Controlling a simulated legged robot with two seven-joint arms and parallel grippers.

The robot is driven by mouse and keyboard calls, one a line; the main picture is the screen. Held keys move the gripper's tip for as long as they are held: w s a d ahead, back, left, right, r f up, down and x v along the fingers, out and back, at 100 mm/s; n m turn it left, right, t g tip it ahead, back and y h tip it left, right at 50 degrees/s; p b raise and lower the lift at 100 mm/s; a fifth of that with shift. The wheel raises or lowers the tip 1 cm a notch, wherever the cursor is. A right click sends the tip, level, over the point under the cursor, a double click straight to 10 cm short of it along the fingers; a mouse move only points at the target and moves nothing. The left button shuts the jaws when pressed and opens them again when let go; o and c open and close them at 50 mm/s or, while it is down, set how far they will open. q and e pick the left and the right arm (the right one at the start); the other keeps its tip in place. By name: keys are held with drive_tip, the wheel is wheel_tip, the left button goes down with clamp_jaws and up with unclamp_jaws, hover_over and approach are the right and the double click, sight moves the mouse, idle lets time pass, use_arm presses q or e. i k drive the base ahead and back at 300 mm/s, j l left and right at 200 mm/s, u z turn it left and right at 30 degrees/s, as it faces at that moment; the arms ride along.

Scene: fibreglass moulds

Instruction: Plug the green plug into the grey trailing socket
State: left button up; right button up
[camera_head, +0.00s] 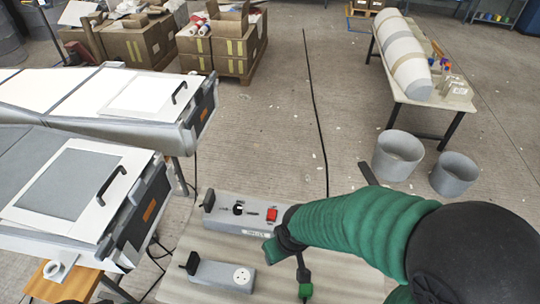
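The grey trailing socket (218,275) lies on the table at the bottom centre, with a round white outlet face (241,276) turned up and a black upright piece at its left end. My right arm, in a green ribbed sleeve, comes in from the right. Its dark end, my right gripper (288,244), is above and right of the socket, apart from it in the picture. A small green piece (305,291) shows below it at the end of a dark stem; I cannot tell whether this is the green plug. The fingers are not clear. My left gripper is not in view.
A grey box with a red switch (272,214) stands behind the socket on the pale table (190,236). Large grey-white moulds with black handles (111,186) fill the left. Grey tubs (398,154) stand on the floor at right; cartons (137,45) are at the back.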

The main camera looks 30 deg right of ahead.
sight(235, 278)
drive_tip(key=k+l+z, duration=0.15)
drive_tip(key=z, duration=0.2)
drive_tip(key=k+l+z, duration=0.4)
drive_tip(key=i+j, duration=0.05)
drive_tip(key=j, duration=0.05)
